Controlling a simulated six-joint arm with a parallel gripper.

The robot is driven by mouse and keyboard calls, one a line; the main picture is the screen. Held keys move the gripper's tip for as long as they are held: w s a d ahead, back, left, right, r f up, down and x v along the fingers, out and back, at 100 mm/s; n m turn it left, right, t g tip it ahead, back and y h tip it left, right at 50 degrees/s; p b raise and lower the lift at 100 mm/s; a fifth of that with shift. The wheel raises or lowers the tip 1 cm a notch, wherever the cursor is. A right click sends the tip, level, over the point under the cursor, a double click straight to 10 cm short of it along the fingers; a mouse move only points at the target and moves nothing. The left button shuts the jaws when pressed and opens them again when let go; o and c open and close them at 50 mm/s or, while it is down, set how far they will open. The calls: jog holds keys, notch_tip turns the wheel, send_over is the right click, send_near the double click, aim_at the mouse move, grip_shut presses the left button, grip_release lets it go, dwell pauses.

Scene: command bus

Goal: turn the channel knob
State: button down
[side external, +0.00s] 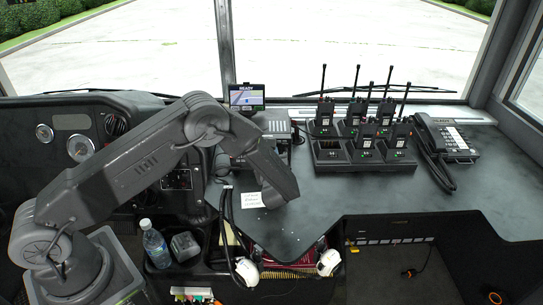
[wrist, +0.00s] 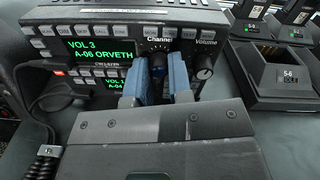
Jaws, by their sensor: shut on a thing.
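The channel knob (wrist: 158,64) is a dark knob under the label "Channel" on the front of the upper radio, in the wrist view. My gripper (wrist: 157,76) is shut on this knob, with one blue-grey finger on each side. The upper radio (wrist: 60,30) has a green display reading "VOL 3" and "A-06 ORVETH". The volume knob (wrist: 204,73) is to the right of my gripper. A second radio (wrist: 75,82) sits below, partly hidden by my gripper. In the side external view my arm hides the knob and the fingertips.
A charger with several handheld radios (side external: 365,163) stands right of the arm on the dark desk (side external: 370,200). A desk phone (side external: 452,140) is farther right. A coiled cord (wrist: 45,160) hangs at the lower left.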

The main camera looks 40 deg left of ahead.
jog(key=n, duration=0.4)
jog(key=shift+n, duration=0.3)
jog(key=shift+r+n, duration=0.1)
jog(key=shift+n, duration=1.8)
jog(key=c, duration=1.3)
grip_release()
jog(key=v, duration=1.4)
